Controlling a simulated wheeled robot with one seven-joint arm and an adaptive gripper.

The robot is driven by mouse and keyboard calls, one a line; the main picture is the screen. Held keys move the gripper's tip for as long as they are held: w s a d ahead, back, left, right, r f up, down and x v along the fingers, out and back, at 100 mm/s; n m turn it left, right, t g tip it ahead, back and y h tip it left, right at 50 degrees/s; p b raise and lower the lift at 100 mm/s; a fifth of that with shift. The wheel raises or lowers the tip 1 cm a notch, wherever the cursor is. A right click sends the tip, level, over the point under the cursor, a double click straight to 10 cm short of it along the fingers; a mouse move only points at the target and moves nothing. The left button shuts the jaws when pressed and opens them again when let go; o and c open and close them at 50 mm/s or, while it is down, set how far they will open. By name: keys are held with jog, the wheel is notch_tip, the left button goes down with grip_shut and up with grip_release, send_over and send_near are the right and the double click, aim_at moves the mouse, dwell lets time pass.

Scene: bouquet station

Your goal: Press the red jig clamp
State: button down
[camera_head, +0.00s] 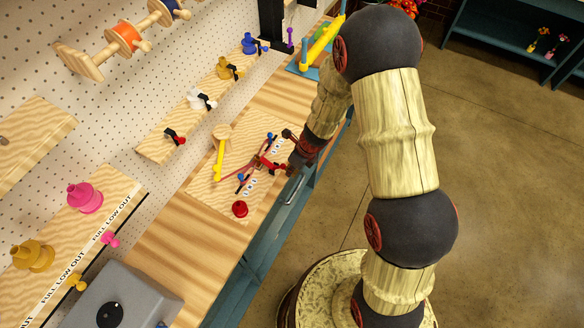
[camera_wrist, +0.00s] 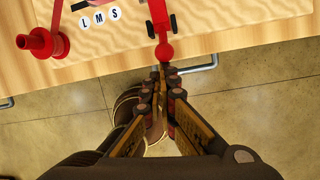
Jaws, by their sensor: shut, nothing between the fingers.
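The red jig clamp (camera_wrist: 158,17) shows at the top middle of the wrist view as a red lever with a rounded end over the wooden board. In the head view it (camera_head: 268,163) lies at the board's right side, partly hidden by my gripper. My gripper (camera_wrist: 163,69) is shut and empty, its fingertips just below the lever's rounded end in the wrist view. I cannot tell if they touch it. In the head view my gripper (camera_head: 287,168) is at the bench's front edge, right beside the clamp.
A red knob-like piece (camera_wrist: 42,43) stands on the board left of the clamp, near the L M S labels (camera_wrist: 99,18). A yellow-handled mallet (camera_head: 219,155) lies behind. The floor (camera_head: 500,180) at right is clear.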

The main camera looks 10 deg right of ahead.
aim_at(281, 168)
jog(key=shift+w+a+r+p, duration=0.7)
jog(key=shift+r+p, duration=0.2)
jog(key=shift+p, duration=0.55)
jog(key=shift+w+a+r+p, duration=0.65)
jog(key=shift+r+p, duration=0.2)
jog(key=shift+p, duration=0.6)
jog(key=shift+a, duration=0.15)
jog(key=shift+w+a+f, duration=0.1)
jog(key=shift+s+f, duration=0.15)
jog(key=shift+s, duration=0.1)
